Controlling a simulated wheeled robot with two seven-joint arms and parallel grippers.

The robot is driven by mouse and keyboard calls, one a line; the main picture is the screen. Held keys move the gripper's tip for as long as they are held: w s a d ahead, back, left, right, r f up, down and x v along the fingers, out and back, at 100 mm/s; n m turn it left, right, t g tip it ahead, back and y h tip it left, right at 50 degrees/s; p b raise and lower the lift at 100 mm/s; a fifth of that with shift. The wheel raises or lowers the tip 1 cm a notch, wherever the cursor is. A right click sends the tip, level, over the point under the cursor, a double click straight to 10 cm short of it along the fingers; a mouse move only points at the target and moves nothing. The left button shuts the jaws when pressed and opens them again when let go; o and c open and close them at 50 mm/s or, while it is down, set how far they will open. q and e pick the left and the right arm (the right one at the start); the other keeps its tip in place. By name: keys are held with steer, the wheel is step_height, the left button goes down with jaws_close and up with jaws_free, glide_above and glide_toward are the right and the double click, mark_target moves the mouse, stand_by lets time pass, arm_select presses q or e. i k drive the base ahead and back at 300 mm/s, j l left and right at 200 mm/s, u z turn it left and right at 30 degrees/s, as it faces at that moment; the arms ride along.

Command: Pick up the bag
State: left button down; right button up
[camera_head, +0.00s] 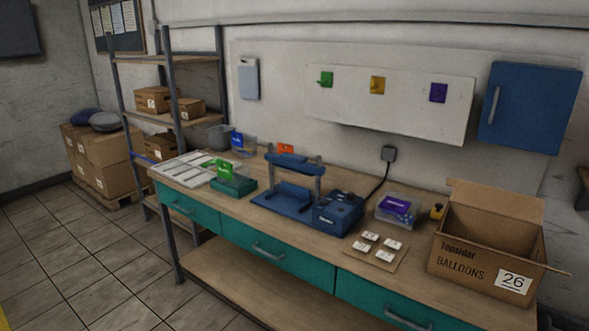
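I cannot clearly tell which thing is the bag. A dark blue rounded bundle (85,115) and a grey rounded one (105,121) lie on the stacked cardboard boxes at the far left; they may be bags, but they are too small to be sure. Neither of my grippers is in view, and nothing is seen held.
A workbench (225,221) with teal drawers carries a blue press (290,190), trays (190,169), a clear purple-labelled container (397,209) and an open balloon box (480,257). A metal shelf (170,105) stands left of it. The tiled floor (80,250) at left is clear.

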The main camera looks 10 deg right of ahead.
mark_target(399, 209)
steer(key=i+j+z, duration=0.3)
steer(key=i, duration=0.25)
steer(key=i+j+z, duration=0.3)
steer(key=i+j, duration=0.25)
steer(key=j, duration=0.1)
